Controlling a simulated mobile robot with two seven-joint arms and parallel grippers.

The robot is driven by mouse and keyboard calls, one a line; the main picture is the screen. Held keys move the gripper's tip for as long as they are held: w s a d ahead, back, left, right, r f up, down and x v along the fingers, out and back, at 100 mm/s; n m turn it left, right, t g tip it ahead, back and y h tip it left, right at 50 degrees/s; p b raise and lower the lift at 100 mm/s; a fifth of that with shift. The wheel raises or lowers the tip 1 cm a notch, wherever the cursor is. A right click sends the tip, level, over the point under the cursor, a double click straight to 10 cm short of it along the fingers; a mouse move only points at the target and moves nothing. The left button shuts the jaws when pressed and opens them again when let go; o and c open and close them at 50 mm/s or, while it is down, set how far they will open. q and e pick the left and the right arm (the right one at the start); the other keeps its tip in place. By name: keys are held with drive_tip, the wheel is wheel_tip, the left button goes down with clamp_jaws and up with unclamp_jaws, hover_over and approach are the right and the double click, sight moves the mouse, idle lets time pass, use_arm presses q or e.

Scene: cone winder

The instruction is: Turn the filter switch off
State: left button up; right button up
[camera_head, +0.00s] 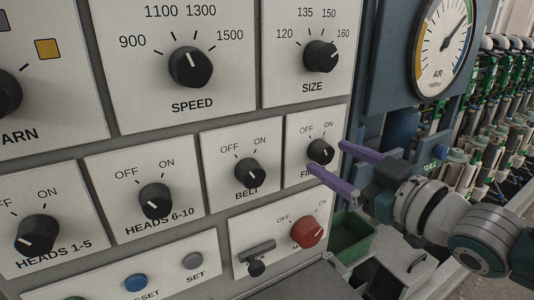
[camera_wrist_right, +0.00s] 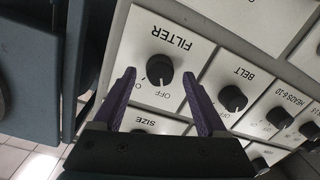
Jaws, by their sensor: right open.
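The filter switch (camera_head: 320,151) is a black round knob on a white plate with OFF at its upper left and ON at its upper right. Its label is partly hidden by a finger in the head view. It also shows upside down in the wrist view (camera_wrist_right: 159,67); I cannot tell for sure which mark its pointer is at. My right gripper (camera_head: 326,157) is open, its purple fingertips on either side of the knob, with gaps on both sides in the wrist view (camera_wrist_right: 159,73). My left gripper is not in view.
The belt knob (camera_head: 250,172) is just left of the filter plate. The size knob (camera_head: 320,55) is above, and a red knob (camera_head: 307,233) is below. A blue-grey column with an air gauge (camera_head: 443,45) stands at the right. A green bin (camera_head: 350,237) is below the gripper.

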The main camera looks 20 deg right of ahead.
drive_tip(key=s+d, duration=0.1)
drive_tip(key=s, duration=0.8)
drive_tip(key=shift+r+b, duration=0.25)
drive_tip(key=shift+b, duration=0.2)
drive_tip(key=s+a+f+m+g+h, duration=0.1)
drive_tip(key=s+a+f+m+g, duration=0.1)
drive_tip(key=s+a+f+g, duration=0.5)
drive_tip(key=s+a+g, duration=0.4)
drive_tip(key=s+g, duration=0.3)
drive_tip(key=s, duration=0.2)
wheel_tip(320, 180, up, 24)
drive_tip(key=p, duration=2.5)
drive_tip(key=shift+s+r+m+h, duration=0.2)
drive_tip(key=shift+s+m+h, duration=0.1)
drive_tip(key=shift+m, duration=0.1)
drive_tip(key=shift+a, duration=0.1)
